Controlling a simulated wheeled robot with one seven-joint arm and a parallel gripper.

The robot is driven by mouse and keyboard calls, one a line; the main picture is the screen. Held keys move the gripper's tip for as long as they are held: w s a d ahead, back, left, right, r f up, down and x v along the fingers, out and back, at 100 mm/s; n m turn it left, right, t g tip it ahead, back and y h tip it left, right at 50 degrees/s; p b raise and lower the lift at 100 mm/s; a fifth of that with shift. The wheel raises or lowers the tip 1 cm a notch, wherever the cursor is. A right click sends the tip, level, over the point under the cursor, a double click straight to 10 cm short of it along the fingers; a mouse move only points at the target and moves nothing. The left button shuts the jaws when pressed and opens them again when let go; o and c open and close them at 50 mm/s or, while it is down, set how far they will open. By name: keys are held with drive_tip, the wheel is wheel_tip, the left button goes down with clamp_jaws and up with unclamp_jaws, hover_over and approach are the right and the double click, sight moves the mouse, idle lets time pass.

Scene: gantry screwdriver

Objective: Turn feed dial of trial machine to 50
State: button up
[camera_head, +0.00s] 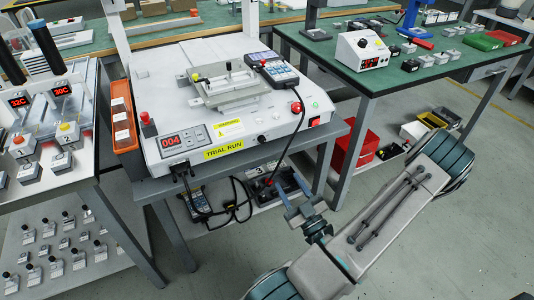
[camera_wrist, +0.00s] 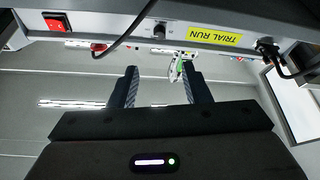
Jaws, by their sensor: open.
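The trial machine (camera_head: 240,85) is a white gantry unit on a grey table, with a yellow TRIAL RUN label (camera_head: 224,153). Its red display (camera_head: 172,141) reads 004. A small dark dial (camera_head: 262,139) sits on the front face, right of the label. My gripper (camera_head: 303,203) is open and empty, in front of and below the front face.
A red rocker switch (camera_head: 315,121) is on the front face, right of the dial. Black cables (camera_head: 240,190) hang below the machine's front. A red mushroom button (camera_head: 297,107) and a pendant (camera_head: 272,68) are on top. A green-topped bench (camera_head: 400,70) stands to the right.

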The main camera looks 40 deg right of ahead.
sight(263, 142)
drive_tip(key=b+x, duration=0.3)
drive_tip(key=x, duration=1)
drive_tip(key=shift+w+r, duration=0.1)
drive_tip(key=shift+w, duration=0.2)
clamp_jaws()
